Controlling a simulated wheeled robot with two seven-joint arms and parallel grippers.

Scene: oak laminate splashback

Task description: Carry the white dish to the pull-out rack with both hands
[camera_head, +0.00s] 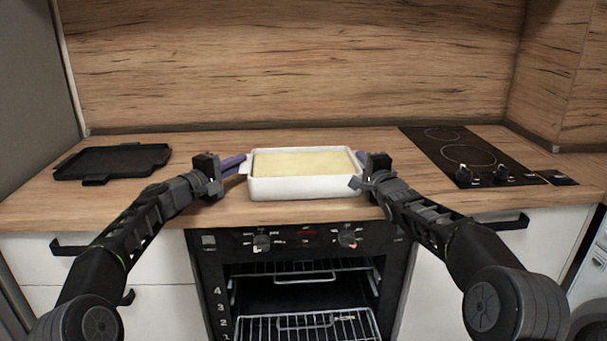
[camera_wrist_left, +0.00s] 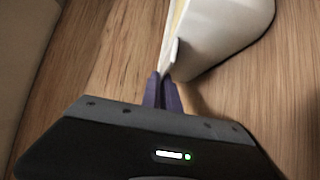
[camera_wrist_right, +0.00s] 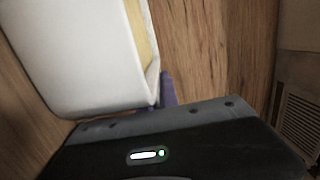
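The white dish (camera_head: 310,187), rectangular with a pale yellow filling, is level over the middle of the wooden counter; I cannot tell whether it touches the counter. My left gripper (camera_head: 243,166) is at its left end, with purple fingers close together on the small end handle, as the left wrist view shows (camera_wrist_left: 163,78). My right gripper (camera_head: 360,160) is at the right end; in the right wrist view its fingers (camera_wrist_right: 163,88) meet the other handle, one finger mostly hidden by the dish. The pull-out rack (camera_head: 315,326), a wire grid, is low in the open oven below.
An upper wire rack (camera_head: 303,272) sits above the lower one in the oven. A black tray (camera_head: 113,161) lies on the counter (camera_head: 205,145) at left. A black hob (camera_head: 455,150) with knobs is at right. Oven knobs (camera_head: 262,242) project below the counter's front edge.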

